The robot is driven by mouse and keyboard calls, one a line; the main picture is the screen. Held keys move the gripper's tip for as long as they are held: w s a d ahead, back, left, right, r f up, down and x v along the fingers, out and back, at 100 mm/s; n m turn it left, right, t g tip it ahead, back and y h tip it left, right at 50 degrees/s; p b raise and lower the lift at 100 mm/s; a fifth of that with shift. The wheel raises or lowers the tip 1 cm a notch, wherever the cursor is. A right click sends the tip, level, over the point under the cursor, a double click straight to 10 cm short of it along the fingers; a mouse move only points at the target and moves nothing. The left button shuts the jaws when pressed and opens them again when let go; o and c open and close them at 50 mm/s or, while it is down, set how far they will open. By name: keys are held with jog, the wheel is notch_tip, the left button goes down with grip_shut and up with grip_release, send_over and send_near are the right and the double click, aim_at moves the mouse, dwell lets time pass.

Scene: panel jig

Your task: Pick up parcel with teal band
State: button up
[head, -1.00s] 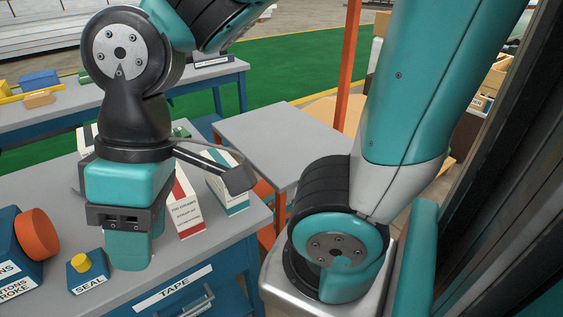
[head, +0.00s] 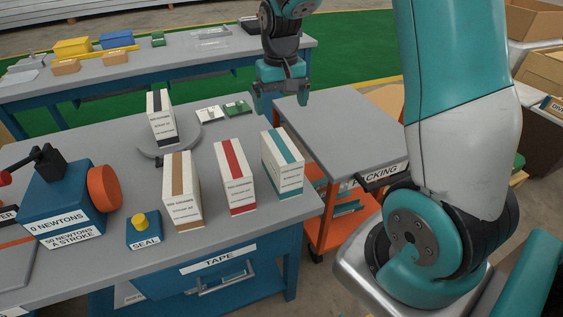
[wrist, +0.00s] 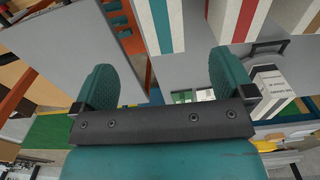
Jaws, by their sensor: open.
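The parcel with the teal band (head: 283,163) is a white upright box at the right end of the near grey bench in the head view. It also shows at the top middle of the wrist view (wrist: 161,28), ahead of the fingers. My gripper (head: 282,99) is open and empty, up and beyond this parcel in the head view, apart from it. In the wrist view the two teal fingers of my gripper (wrist: 165,76) are spread with nothing between them.
Beside it stand a red-banded parcel (head: 235,177) and a brown-banded parcel (head: 181,191). A dark-banded parcel (head: 161,117) stands on a round grey plate (head: 182,142). A packing cart (head: 345,130) adjoins on the right. A seal button box (head: 143,229) is at front left.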

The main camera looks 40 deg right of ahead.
aim_at(281, 144)
notch_tip(281, 144, down, 15)
jog(key=shift+s+a+f+p, duration=0.1)
jog(key=shift+p, duration=1)
jog(key=shift+c, duration=0.5)
jog(key=c, duration=1.7)
